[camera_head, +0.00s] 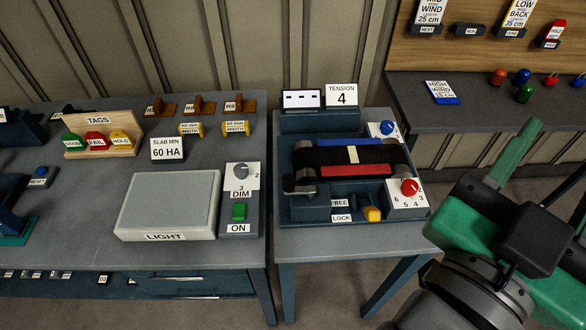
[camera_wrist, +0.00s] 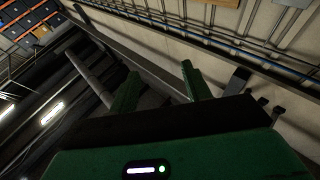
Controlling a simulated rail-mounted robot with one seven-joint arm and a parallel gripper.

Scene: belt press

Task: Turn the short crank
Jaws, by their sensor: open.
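The belt press (camera_head: 352,215) stands on a small grey table in the middle of the head view. A short dark crank with a grey arm (camera_head: 303,190) appears at its front left corner, beside the belt roller; its exact shape is too small to tell. A black belt (camera_head: 330,160) with a pale stripe runs over red and blue parts. My gripper (camera_wrist: 160,70) is open and empty in the wrist view, its two green fingers apart. In the head view my green and black arm end is at the right, clear of the press. The crank is not in the wrist view.
A FREE/LOCK switch with a yellow knob (camera_head: 372,214), a red dial (camera_head: 409,187) and a blue knob (camera_head: 387,128) sit close by on the press. A light panel (camera_head: 170,203) is on the left bench.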

